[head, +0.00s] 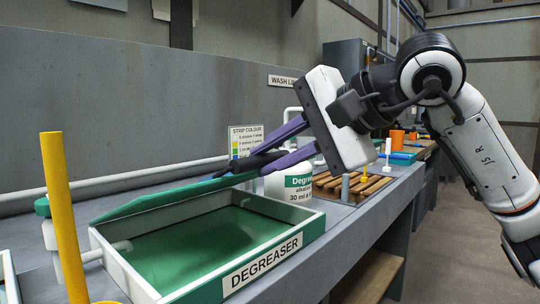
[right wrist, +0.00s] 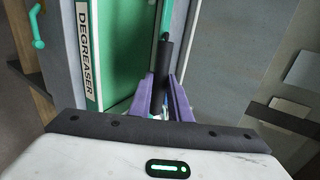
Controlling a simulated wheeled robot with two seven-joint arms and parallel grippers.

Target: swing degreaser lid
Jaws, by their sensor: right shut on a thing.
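The degreaser tank (head: 262,262) is a white-rimmed tray with green liquid or lining inside and a DEGREASER label on its front. Its green lid (head: 165,196) is tilted up above the far side of the tank, so the inside shows. A black handle (head: 232,165) sits at the lid's right end. My right gripper (head: 268,153), with purple fingers, is shut on this handle. In the right wrist view the black handle (right wrist: 163,65) stands between the fingers (right wrist: 165,95), with the tank's label (right wrist: 86,45) to the left. My left gripper is not in view.
A yellow post (head: 63,215) rises at the near left. A white degreaser container (head: 298,190) stands just behind the tank's right end, below the gripper. A strip colour chart (head: 246,140) is behind it. A slatted wooden rack (head: 365,188) lies to the right. A grey wall (head: 130,110) backs the bench.

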